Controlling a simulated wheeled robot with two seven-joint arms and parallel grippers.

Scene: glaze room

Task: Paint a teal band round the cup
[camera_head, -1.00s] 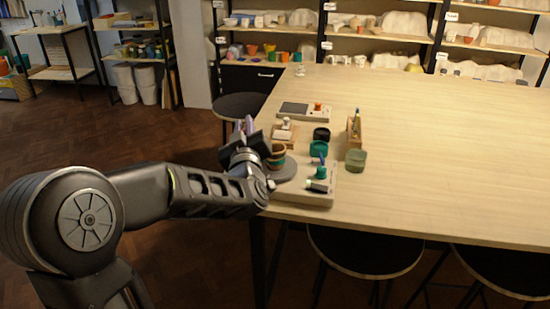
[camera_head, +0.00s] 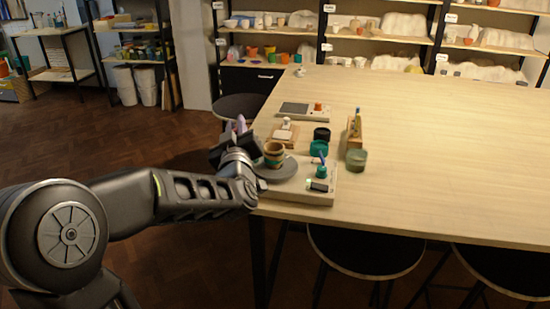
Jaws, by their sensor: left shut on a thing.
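The cup (camera_head: 275,149) is brown, with a greenish band low on its side. It stands upright on the grey round turntable (camera_head: 290,171) at the table's left end. How far round the band goes cannot be seen. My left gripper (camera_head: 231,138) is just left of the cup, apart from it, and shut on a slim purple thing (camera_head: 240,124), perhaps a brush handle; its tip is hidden. An open teal pot (camera_head: 318,149) and a black pot (camera_head: 321,134) stand behind the turntable, to the right. My right gripper is not in view.
A teal piece with a blue stick (camera_head: 321,170) is on the turntable's base (camera_head: 322,197). A glass jar (camera_head: 356,160) and wooden holder (camera_head: 354,133) stand to the right. A panel with an orange knob (camera_head: 318,107) lies behind. The table's right side is clear.

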